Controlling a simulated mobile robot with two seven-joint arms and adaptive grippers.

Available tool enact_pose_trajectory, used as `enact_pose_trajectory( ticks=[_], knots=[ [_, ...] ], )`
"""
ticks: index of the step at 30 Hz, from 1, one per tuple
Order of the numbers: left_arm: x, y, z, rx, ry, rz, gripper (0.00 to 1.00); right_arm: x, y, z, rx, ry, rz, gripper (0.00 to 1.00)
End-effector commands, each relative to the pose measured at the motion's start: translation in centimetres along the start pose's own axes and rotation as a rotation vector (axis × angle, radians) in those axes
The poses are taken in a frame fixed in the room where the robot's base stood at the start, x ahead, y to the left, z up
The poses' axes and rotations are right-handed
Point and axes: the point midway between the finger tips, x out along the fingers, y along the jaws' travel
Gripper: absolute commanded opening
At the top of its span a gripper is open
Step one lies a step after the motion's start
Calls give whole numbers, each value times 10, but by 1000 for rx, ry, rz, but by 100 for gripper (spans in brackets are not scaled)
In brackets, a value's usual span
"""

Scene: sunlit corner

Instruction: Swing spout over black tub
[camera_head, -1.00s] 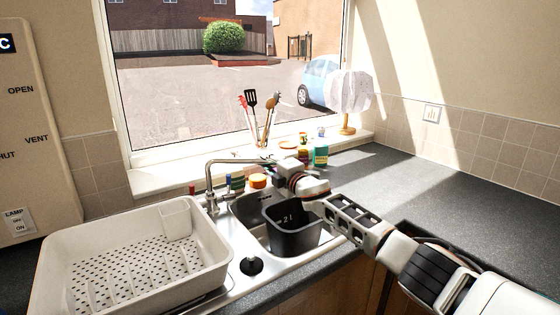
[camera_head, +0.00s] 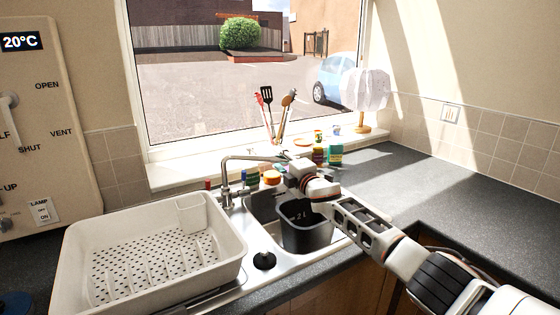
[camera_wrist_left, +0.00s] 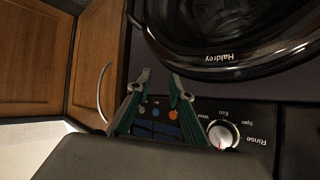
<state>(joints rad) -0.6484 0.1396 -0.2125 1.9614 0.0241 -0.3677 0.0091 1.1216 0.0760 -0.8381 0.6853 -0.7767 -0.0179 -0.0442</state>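The grey metal tap spout (camera_head: 245,158) rises from its base behind the sink and runs to the right. The black tub (camera_head: 306,236) stands in the sink bowl, partly covered by my right arm. My right gripper (camera_head: 285,160) is at the spout's free end, behind and above the tub. Its fingertips are too small and hidden to tell contact or opening. My left gripper (camera_wrist_left: 160,82) shows in the left wrist view, open and empty, with its fingers apart in front of an appliance panel.
A white dish rack (camera_head: 150,255) stands left of the sink (camera_head: 262,232). Bottles and jars (camera_head: 320,155) and a utensil holder crowd the sill side behind my right gripper. A lamp (camera_head: 364,92) stands at the back. The right counter (camera_head: 400,180) is clear.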

Motion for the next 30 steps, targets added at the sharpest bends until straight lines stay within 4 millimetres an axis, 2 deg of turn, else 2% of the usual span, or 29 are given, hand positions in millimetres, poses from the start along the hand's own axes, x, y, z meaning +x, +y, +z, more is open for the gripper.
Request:
enact_pose_trajectory(
  ticks=[14,23,30],
  knots=[
    [0,0,0,1,0,-1,21,-7,7,4,-8,-4,9,35],
    [0,0,0,0,0,0,21,-35,2,2,-3,0,4,35],
    [0,0,0,0,0,0,21,-65,0,1,-1,0,2,35]
  ],
)
